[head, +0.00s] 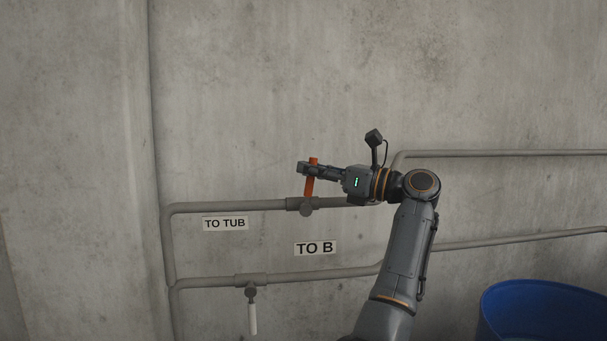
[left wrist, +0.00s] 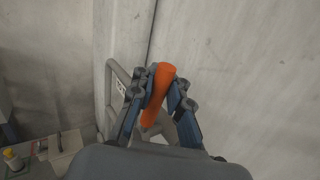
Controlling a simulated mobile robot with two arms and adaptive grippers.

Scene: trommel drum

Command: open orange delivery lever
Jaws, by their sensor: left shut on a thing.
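The orange lever (head: 309,187) stands upright from the valve (head: 306,206) on the upper grey pipe, close to a "TO TUB" label (head: 225,223). My left gripper (head: 308,168) is shut around the lever's upper part, coming from the right. In the left wrist view, the orange lever (left wrist: 160,84) lies between the two dark fingers of my left gripper (left wrist: 159,92). The valve body is partly hidden there. My right gripper is not in view.
A lower pipe carries a second valve with a white handle (head: 252,318) hanging down, near a "TO B" label (head: 315,248). A blue barrel (head: 545,312) stands at the lower right. The concrete wall is close behind the pipes.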

